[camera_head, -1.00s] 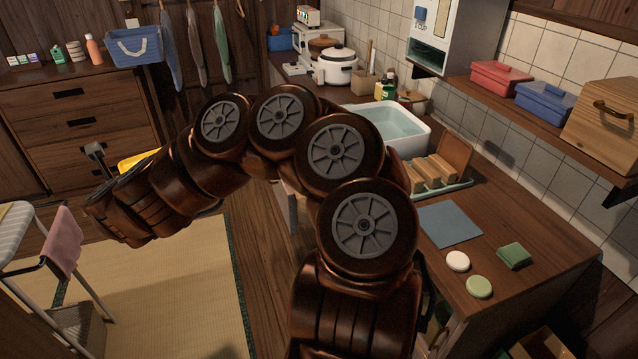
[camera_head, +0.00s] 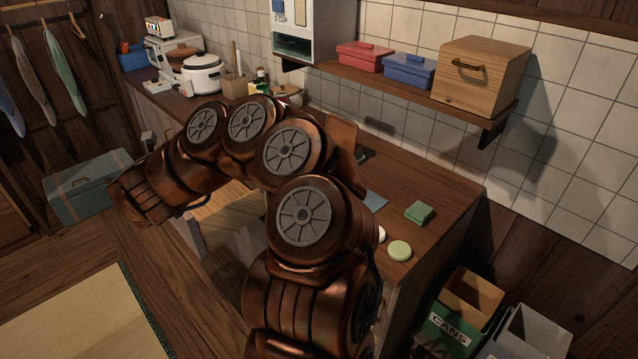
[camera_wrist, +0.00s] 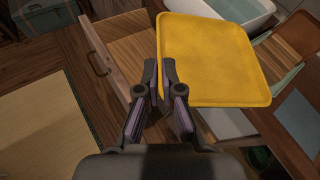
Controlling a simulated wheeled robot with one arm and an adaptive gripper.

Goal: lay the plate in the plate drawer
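The yellow square plate (camera_wrist: 215,60) fills the upper middle of the wrist view. My gripper (camera_wrist: 161,70) has its two fingertips close together at the plate's left edge, gripping it. An open wooden drawer (camera_wrist: 128,50) with a dark handle (camera_wrist: 98,64) lies below and left of the plate. The plate overlaps part of the drawer in that view and hides much of its inside. In the head view the open drawer (camera_head: 228,208) sticks out from the counter, partly behind my arm. The plate and my gripper's fingers are hidden there.
The counter (camera_head: 430,180) holds a green sponge (camera_head: 419,212), a light green disc (camera_head: 400,250) and a blue mat (camera_head: 374,199). A sink (camera_wrist: 240,12) is beyond the plate. A teal chest (camera_head: 88,187) stands on the left floor. A green bin (camera_head: 458,318) stands at right.

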